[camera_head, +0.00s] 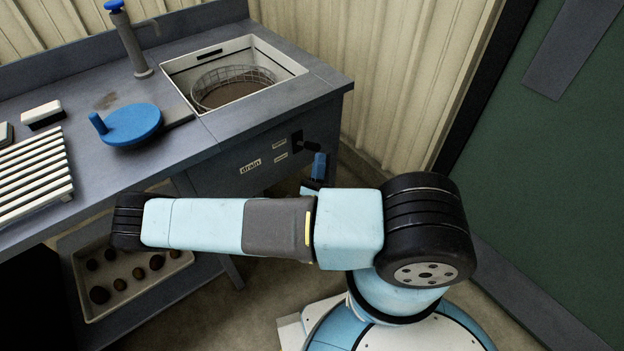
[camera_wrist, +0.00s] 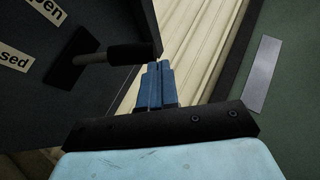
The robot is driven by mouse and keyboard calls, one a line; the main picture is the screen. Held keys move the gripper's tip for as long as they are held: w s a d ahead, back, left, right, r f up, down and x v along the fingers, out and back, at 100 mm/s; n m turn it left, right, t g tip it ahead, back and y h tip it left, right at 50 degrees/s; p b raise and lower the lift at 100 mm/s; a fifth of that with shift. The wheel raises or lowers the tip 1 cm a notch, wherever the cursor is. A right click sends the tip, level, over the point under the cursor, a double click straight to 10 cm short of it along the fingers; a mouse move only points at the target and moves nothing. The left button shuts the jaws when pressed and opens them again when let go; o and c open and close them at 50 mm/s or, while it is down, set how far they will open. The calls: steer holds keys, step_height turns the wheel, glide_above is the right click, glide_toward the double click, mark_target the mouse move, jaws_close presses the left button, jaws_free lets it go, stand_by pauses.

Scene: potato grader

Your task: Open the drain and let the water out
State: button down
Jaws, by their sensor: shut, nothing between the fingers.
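The drain lever (camera_head: 309,147) is a dark handle on the sink cabinet's front, right of the "drain" label (camera_head: 250,166). In the wrist view the lever's black grip (camera_wrist: 128,53) sticks out from a dark plate (camera_wrist: 75,58). Labels reading "open" (camera_wrist: 48,10) and partly "closed" (camera_wrist: 13,60) are beside it. My gripper (camera_head: 320,160) has blue fingers, shut and empty, just below the lever. In the wrist view the fingertips (camera_wrist: 159,64) are close to the grip's free end; I cannot tell whether they touch. The sink (camera_head: 180,66) holds a wire basket (camera_head: 240,72) over brownish contents.
The grey bench carries a blue round-topped device (camera_head: 132,123), a white slatted rack (camera_head: 32,178), a brush (camera_head: 42,115) and a blue-topped tap (camera_head: 128,40). A tray of potatoes (camera_head: 180,262) is below. A corrugated wall (camera_head: 400,75) and green panel (camera_head: 555,170) stand right.

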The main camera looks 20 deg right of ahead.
steer(key=d+f+v, duration=0.1)
steer(key=d+v, duration=0.2)
steer(key=v, duration=0.9)
steer(key=shift+s+a+f, duration=0.2)
steer(key=shift+s+f, duration=0.05)
steer(key=shift+s, duration=0.35)
steer(key=shift+s, duration=0.1)
